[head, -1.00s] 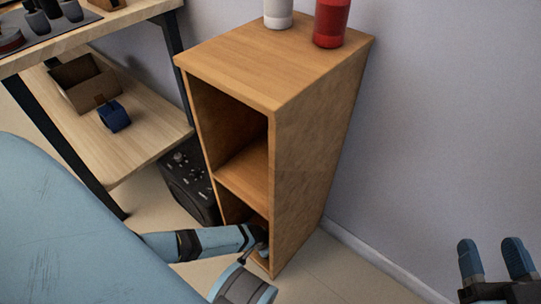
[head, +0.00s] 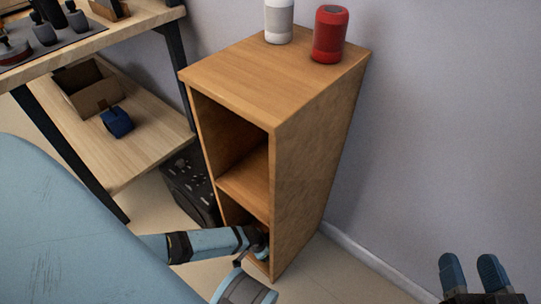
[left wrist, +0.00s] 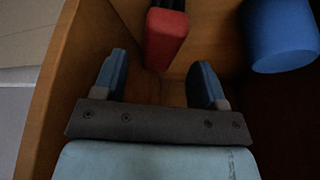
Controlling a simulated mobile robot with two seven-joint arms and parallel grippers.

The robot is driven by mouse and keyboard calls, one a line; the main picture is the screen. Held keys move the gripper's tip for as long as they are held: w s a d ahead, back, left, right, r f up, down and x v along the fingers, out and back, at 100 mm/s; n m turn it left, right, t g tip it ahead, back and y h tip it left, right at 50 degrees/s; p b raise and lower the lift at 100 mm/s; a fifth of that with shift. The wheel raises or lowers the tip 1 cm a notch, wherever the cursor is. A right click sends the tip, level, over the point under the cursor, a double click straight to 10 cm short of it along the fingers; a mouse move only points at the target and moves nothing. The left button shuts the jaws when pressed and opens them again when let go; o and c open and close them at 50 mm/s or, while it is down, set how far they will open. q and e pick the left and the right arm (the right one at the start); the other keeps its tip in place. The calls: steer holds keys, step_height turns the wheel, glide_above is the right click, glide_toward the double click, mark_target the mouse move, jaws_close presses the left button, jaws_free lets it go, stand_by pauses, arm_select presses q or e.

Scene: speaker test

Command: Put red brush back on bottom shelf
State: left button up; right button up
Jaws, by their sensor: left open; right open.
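A wooden shelf unit (head: 300,170) stands at mid-picture in the head view. My left gripper (left wrist: 160,64) is in its bottom compartment, mostly hidden by the unit and my arm in the head view. In the left wrist view it is open. A red block-shaped thing with a dark part, seemingly the red brush (left wrist: 164,38), sits just ahead, lined up between the two fingers. I see no grip on it. My right gripper (head: 472,272) is open and empty at the lower right of the head view, away from the unit.
A blue cylinder (left wrist: 280,35) is right of the red thing. A white can (head: 279,20) and a red can (head: 330,34) stand on the unit. A table (head: 100,38) with a lower shelf (head: 150,150) is at left, a black case (head: 190,182) between. Side walls hem in the left gripper.

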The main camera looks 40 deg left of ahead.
arm_select(q)
steer(key=p+v, duration=0.3)
steer(key=v, duration=0.4)
steer(key=shift+w, duration=0.1)
steer(key=shift+s+a+r, duration=0.1)
steer(key=shift+s+r, duration=0.1)
steer(key=shift+r, duration=0.05)
arm_select(e)
steer(key=shift+s+a+r+m, duration=0.3)
steer(key=shift+s+m, duration=0.15)
steer(key=shift+m, duration=0.1)
steer(key=shift+s+a+r+m, duration=0.2)
steer(key=shift+s+r+m, duration=0.1)
steer(key=shift+s+m, duration=0.2)
